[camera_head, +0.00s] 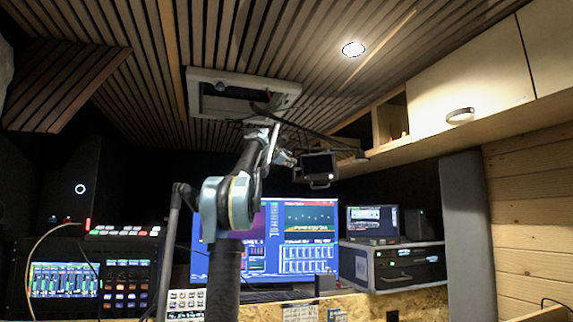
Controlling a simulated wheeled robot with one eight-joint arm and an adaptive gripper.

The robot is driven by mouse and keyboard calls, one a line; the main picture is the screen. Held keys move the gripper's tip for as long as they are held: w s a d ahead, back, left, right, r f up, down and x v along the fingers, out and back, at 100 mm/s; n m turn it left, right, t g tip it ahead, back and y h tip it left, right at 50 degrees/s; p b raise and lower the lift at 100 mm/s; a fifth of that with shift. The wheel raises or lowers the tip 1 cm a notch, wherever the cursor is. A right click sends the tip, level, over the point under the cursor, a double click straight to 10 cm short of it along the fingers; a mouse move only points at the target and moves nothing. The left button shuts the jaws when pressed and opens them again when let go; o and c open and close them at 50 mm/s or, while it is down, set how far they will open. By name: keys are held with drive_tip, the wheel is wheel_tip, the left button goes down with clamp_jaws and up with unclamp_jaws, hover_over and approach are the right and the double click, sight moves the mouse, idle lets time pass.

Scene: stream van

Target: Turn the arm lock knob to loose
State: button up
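My arm rises through the middle of the head view, and its far end, where my gripper (286,158) seems to be, is small and partly hidden by my own links. I cannot tell whether its fingers are open or shut, or whether it touches anything. A thin dark boom arm (325,137) slopes down to the right from near the ceiling hatch. A small dark screen-like device (319,167) with a handle below hangs just right of my gripper. The arm lock knob cannot be picked out for certain; it is too small or hidden.
A framed ceiling hatch (243,94) is above my arm. A large monitor (300,240) stands behind it. Mixing gear (95,275) is at the left, a black-fronted case (405,265) at the right. A wall cupboard (470,80) and a grey panel (466,235) bound the right side.

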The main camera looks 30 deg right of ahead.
drive_tip(key=o, duration=0.8)
drive_tip(key=shift+c, duration=0.2)
drive_tip(key=v, duration=1.2)
drive_tip(key=shift+w, duration=0.15)
drive_tip(key=shift+a, duration=0.1)
drive_tip(key=shift+f, duration=0.15)
